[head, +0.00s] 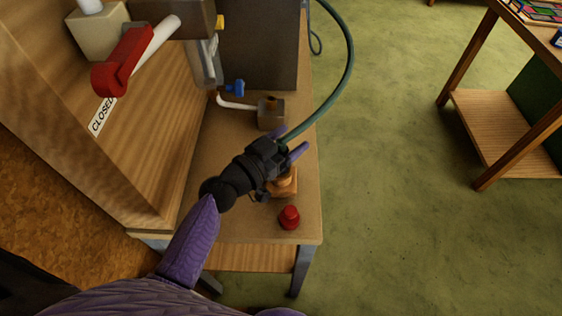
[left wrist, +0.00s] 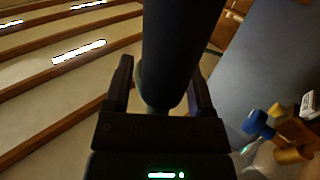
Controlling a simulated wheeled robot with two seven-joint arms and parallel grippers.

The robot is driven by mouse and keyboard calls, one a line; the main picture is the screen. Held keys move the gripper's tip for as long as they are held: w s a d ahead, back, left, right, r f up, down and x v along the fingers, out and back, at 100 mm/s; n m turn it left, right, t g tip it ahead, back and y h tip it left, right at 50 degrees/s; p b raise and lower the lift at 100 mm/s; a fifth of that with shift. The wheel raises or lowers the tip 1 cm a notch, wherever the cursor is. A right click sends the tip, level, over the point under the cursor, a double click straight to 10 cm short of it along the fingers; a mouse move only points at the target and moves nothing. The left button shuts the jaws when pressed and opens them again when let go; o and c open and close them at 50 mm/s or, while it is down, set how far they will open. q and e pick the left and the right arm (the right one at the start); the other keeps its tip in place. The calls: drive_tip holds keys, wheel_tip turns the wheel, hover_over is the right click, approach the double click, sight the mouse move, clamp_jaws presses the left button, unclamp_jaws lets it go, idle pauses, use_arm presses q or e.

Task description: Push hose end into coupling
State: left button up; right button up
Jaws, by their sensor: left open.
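The green hose (head: 349,72) arcs down from the top of the head view, and its lower end meets my left gripper (head: 292,141). My left gripper is open, with its purple fingers on either side of the hose end. In the left wrist view a thick dark cylinder, apparently the hose close up (left wrist: 172,45), lies between the fingers; contact cannot be told. A grey block with a copper-coloured port (head: 271,102), possibly the coupling, stands on the bench just beyond the gripper, apart from the hose end. My right gripper is out of view.
An orange-brown stand (head: 286,184) is partly hidden under my gripper. A red knob-like piece (head: 289,217) sits near the bench's front edge (head: 262,232). A blue valve (head: 235,87) and a red lever (head: 122,62) are at left. Open green floor lies right.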

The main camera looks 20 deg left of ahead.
use_arm(q)
clamp_jaws()
idle(1.3)
